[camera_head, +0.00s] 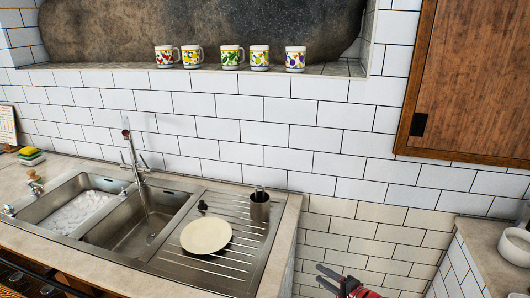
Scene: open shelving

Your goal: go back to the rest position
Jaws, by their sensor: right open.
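My right gripper (322,275) shows at the bottom edge, right of the sink counter, with dark fingers and a red part behind them. Its jaws are open and nothing shows between them. It appears in front of the tiled wall, apart from the counter. Only its front end is visible; the rest of the arm is cut off by the frame. My left gripper is not in view.
Several mugs (230,57) line the wall ledge. A wooden cabinet (475,80) hangs right, above another counter (500,265).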

